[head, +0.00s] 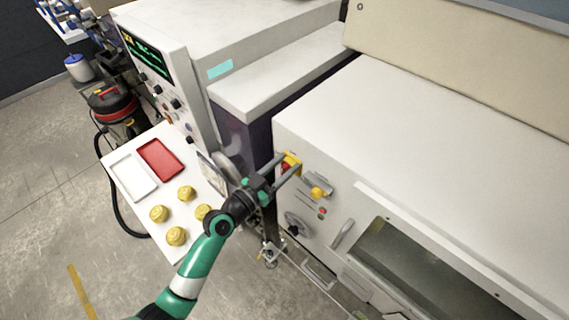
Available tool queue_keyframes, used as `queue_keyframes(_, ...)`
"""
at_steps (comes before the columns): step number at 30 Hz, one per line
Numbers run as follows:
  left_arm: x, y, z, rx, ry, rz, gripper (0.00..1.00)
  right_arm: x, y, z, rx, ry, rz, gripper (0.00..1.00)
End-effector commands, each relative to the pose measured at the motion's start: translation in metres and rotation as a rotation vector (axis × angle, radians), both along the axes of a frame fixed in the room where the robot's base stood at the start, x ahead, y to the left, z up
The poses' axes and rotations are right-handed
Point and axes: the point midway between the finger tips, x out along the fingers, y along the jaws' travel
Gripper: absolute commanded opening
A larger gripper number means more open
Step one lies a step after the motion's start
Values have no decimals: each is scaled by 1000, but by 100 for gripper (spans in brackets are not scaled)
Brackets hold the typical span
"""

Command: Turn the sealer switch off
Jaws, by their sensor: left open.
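A switch with a yellow plate and a red part (291,160) is on the front face of the white machine at the centre; I cannot read its position. My left gripper (287,166) is open, with its two fingers reaching to the machine face on either side of this switch. The fingers partly cover the switch, and I cannot tell whether they touch it. A round yellow knob (318,193) sits on the panel just below and right. I cannot read labels to tell which of them is the sealer switch. My right gripper is out of view.
Below on the panel are a small red button (323,211), a round dial (297,226) and a door handle (342,234). A white side table (143,210) at left holds a white tray (133,177), a red tray (160,158) and several yellow round items. A red-topped vacuum (112,104) stands behind.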

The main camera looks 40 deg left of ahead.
Motion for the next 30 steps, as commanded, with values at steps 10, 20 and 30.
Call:
queue_keyframes(10,0,0,0,0,0,0,23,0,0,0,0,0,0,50)
queue_keyframes(20,0,0,-2,0,4,0,0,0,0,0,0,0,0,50)
queue_keyframes(30,-1,1,-5,-29,9,0,0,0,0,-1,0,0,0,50)
